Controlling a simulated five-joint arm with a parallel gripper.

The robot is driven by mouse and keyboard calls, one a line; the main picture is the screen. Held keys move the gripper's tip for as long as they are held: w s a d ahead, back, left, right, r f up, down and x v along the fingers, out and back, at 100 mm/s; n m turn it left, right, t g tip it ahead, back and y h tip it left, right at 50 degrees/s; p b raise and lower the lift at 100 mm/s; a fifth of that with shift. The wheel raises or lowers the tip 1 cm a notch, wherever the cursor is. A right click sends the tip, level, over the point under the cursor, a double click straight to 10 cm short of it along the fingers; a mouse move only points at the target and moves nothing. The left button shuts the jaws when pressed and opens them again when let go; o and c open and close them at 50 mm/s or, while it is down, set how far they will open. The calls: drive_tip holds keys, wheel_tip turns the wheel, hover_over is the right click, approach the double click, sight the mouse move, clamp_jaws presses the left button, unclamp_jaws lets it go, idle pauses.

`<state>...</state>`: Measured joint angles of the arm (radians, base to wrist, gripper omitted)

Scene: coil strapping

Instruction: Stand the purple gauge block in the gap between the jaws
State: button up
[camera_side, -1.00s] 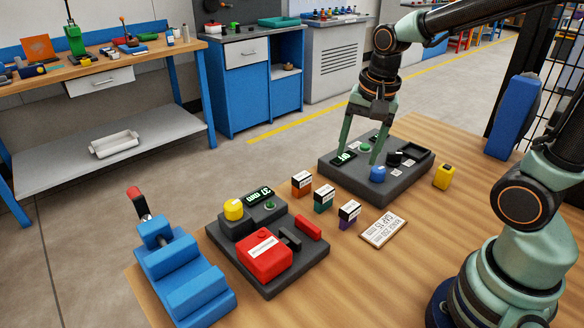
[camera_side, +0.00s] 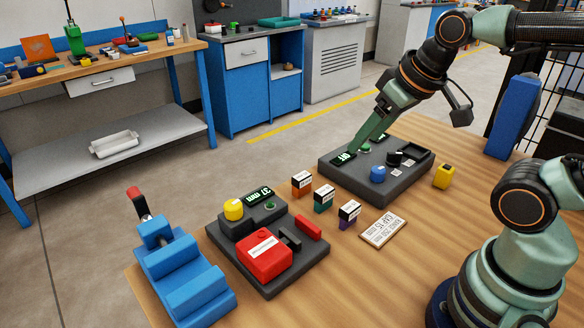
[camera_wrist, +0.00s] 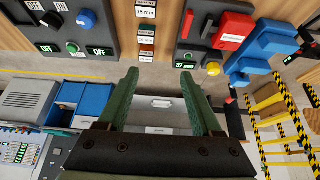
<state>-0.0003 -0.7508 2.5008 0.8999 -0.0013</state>
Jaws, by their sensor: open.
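The purple gauge block (camera_side: 348,222) stands on the wooden table in the side view, with a white and black label on top. It is nearest the card in a row with the teal block (camera_side: 323,206) and the orange block (camera_side: 301,190). The jaws are a dark jaw (camera_side: 291,240) and a red bar (camera_side: 309,227) on the red device's dark base, with an empty gap between them. My gripper (camera_side: 355,149) is tilted over the left part of the control box, away from the purple block. In the wrist view its fingers (camera_wrist: 158,75) are apart with nothing between them.
The dark control box (camera_side: 345,185) carries a blue knob (camera_side: 378,174), a green button and displays. A label card (camera_side: 382,228) lies beside the purple block. A yellow block (camera_side: 444,176) stands right of the box. A blue vise-like fixture (camera_side: 185,278) stands at the table's left.

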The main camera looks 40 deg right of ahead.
drive_tip(key=shift+o, duration=0.3)
drive_tip(key=o, duration=0.4)
drive_tip(key=shift+o, duration=0.2)
drive_tip(key=g, duration=0.5)
hover_over(350, 207)
wheel_tip(350, 207, down, 11)
drive_tip(key=shift+g, duration=0.3)
drive_tip(key=f, duration=0.8)
drive_tip(key=shift+w+d+f, duration=0.2)
drive_tip(key=shift+d, duration=0.05)
drive_tip(key=f, duration=0.3)
drive_tip(key=shift+s+a+f, duration=0.15)
drive_tip(key=shift+s+f, duration=0.05)
drive_tip(key=shift+f, duration=0.9)
